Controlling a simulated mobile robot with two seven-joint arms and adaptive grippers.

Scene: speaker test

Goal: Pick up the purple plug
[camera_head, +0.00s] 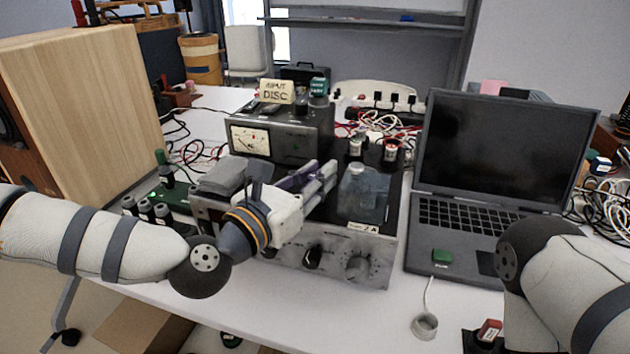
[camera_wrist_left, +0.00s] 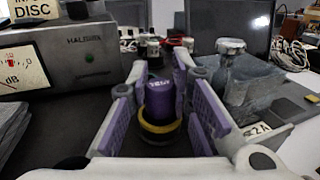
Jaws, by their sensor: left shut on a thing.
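The purple plug (camera_wrist_left: 160,97) shows in the left wrist view as an upright purple cylinder with pale lettering and a yellow ring. My left gripper (camera_head: 318,178) is above the silver-fronted amplifier (camera_head: 340,262) in the head view. Its purple-padded fingers lie on both sides of the plug in the wrist view and are shut on it. In the head view the fingers mostly hide the plug. I cannot tell whether the plug still touches the surface below. My right arm is at the lower right of the head view; its gripper is out of view.
A meter box (camera_head: 300,143) with a "DISC" card (camera_head: 277,92) stands behind. An open laptop (camera_head: 505,150) is at the right, a wooden speaker (camera_head: 85,110) at the left.

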